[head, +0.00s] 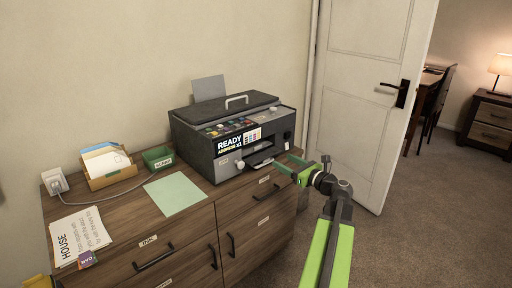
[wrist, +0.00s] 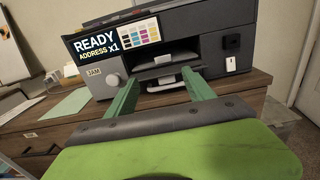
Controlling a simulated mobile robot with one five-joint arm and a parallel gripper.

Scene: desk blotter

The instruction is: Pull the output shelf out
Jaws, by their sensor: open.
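A dark grey printer (head: 232,129) stands on a wooden dresser, with a sheet of paper upright at its back. Its front shows a "READY ADDRESS x1" panel and, below, an output slot. The output shelf (wrist: 167,83) is a light tray in the slot, in the middle of the wrist view; it also shows in the head view (head: 262,161). My gripper (head: 289,163) is open, just in front of the slot. In the wrist view its two green fingers (wrist: 160,80) point toward the shelf, one on each side. Whether they touch the printer I cannot tell.
A pale green sheet (head: 174,194) lies on the dresser (head: 215,205) left of the printer. A green box (head: 158,159), a paper holder (head: 107,167) and printed sheets (head: 80,236) are farther left. A white door (head: 365,90) stands open at right.

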